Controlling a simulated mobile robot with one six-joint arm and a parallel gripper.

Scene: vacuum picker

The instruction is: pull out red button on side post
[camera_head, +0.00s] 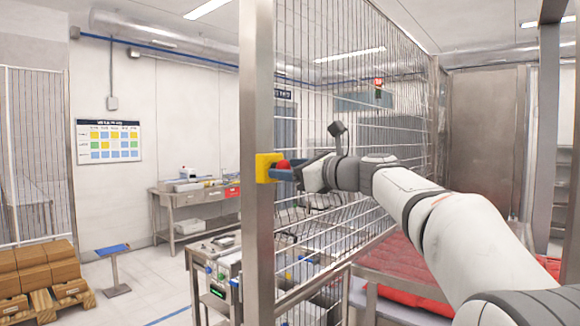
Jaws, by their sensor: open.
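The red button (284,165) sits on a yellow box (264,168) fixed to the metal side post (257,220) near the middle of the head view. My arm reaches in from the lower right. My gripper (288,174) is at the button, with its fingers pointing left toward the yellow box. The jaws are open, and a blue-grey finger covers the lower part of the button. I cannot tell whether the fingers touch it.
A wire mesh fence (350,60) runs back from the post, behind my gripper. Below my arm is a red slatted surface (392,260). Stacked brown boxes (38,270) stand on a pallet at the left. A steel bench (190,205) stands against the back wall.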

